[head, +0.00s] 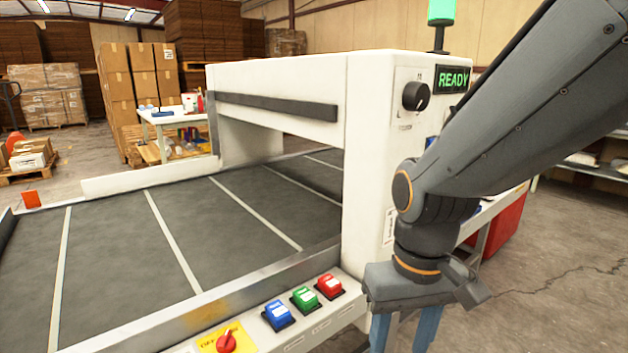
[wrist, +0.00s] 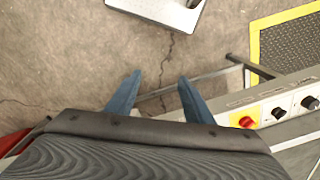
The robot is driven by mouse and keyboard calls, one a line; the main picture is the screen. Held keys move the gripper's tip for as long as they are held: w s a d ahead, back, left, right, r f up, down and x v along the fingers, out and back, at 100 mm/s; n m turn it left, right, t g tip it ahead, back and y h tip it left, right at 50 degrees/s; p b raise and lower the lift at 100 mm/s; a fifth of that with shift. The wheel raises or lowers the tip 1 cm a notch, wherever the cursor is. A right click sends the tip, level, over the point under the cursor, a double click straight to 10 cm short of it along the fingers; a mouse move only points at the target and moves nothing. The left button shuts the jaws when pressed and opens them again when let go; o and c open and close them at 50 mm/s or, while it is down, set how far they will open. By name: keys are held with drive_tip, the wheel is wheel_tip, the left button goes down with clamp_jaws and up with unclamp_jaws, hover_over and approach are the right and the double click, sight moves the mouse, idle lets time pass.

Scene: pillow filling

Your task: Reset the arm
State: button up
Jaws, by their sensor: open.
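My gripper (head: 404,342) hangs pointing down at the front right of the white machine, beside the end of its button ledge. Its two blue fingers are apart, with nothing visible between them; their lower ends are cut off by the picture edge. In the wrist view the open fingers (wrist: 160,78) are over the bare concrete floor and a thin metal rail. My arm (head: 530,110) comes in from the upper right and bends down at the wrist, covering part of the machine's right side.
The white machine (head: 280,80) shows a lit READY sign (head: 453,80) above a dark belt (head: 120,250). Blue (head: 278,314), green (head: 305,298) and red (head: 329,286) buttons line its front ledge. A red bin (head: 507,222) stands behind my arm. Cracked floor (head: 570,290) is open at right.

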drive_tip(key=d+r+m+p, duration=0.2)
drive_tip(key=d+r+p, duration=0.4)
drive_tip(key=p, duration=0.5)
drive_tip(key=shift+s+d+r, duration=0.3)
drive_tip(key=shift+s+r, duration=0.1)
drive_tip(key=shift+r, duration=0.1)
